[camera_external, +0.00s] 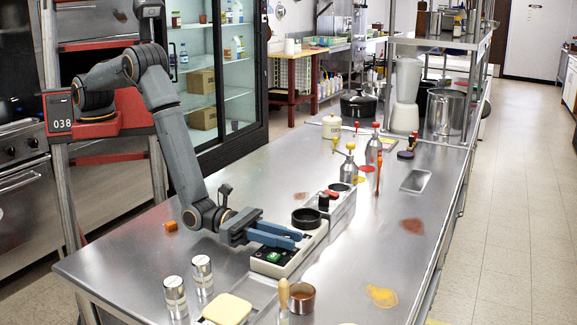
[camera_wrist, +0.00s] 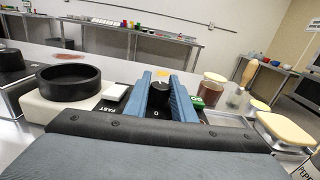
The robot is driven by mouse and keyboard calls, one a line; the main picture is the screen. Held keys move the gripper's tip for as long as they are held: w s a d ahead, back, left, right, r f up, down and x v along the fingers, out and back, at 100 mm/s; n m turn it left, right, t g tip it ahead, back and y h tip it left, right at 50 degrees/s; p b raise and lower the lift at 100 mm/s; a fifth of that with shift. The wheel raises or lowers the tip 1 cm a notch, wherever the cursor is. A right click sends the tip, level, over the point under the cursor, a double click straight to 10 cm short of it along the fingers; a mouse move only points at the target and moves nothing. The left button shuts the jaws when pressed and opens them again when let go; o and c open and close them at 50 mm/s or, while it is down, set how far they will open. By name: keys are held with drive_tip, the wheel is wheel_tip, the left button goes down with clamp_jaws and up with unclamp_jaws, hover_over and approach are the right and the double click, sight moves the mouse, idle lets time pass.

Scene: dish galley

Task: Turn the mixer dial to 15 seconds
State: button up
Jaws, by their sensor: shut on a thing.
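The mixer (camera_external: 288,262) is a low off-white unit with a black ring-shaped holder (camera_external: 305,217) on top and a green button (camera_external: 273,256) at its near end. In the wrist view its black dial (camera_wrist: 160,97) stands between the blue fingers of my gripper (camera_wrist: 161,90), which is shut on it. A "0" shows on the panel below the dial and "FAST" to its left, beside a white switch (camera_wrist: 117,92). The other time marks and the dial's exact setting cannot be read. In the external view my gripper (camera_external: 274,234) reaches over the mixer and hides the dial.
Two steel canisters (camera_external: 175,297) stand at the table's near left, beside a yellow block (camera_external: 228,309) on a tray. A copper-coloured cup (camera_external: 301,297) stands close in front of the mixer. A second unit with a red-topped knob (camera_external: 331,194) sits just behind. The table's right side is mostly clear.

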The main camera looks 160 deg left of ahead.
drive_tip(key=shift+r, duration=0.1)
drive_tip(key=o, duration=0.7)
drive_tip(key=shift+o, duration=0.2)
drive_tip(key=shift+d, duration=0.1)
drive_tip(key=shift+b+v, duration=1.05)
drive_tip(key=shift+v, duration=2.75)
drive_tip(key=shift+o, duration=0.3)
